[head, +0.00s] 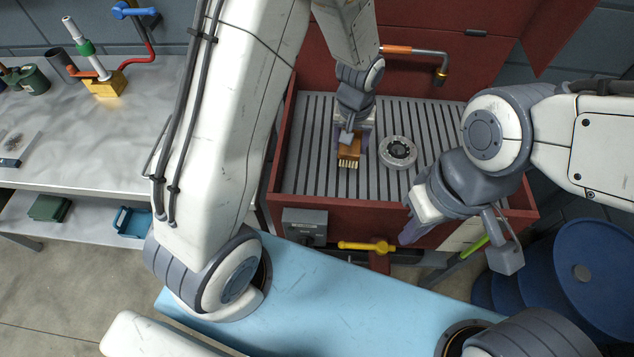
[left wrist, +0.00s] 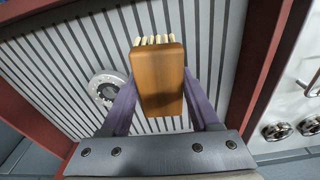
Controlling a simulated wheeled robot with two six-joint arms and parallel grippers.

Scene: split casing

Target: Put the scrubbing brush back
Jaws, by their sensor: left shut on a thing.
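The scrubbing brush (head: 349,152) has a brown wooden block and pale bristles. My left gripper (head: 352,138) is shut on it over the slatted grey floor of the red wash basin (head: 283,150). In the left wrist view the brush (left wrist: 160,82) sits between the two purple fingers, its bristles toward the top of the picture. I cannot tell whether the brush touches the slats. My right gripper (head: 458,247) is at the basin's front right, its fingers spread apart with nothing seen between them.
A round metal flange (head: 397,152) lies on the slats right of the brush; it also shows in the left wrist view (left wrist: 107,88). An orange-handled spout (head: 415,51) hangs over the basin's back. A metal workbench (head: 120,135) with fittings stands left.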

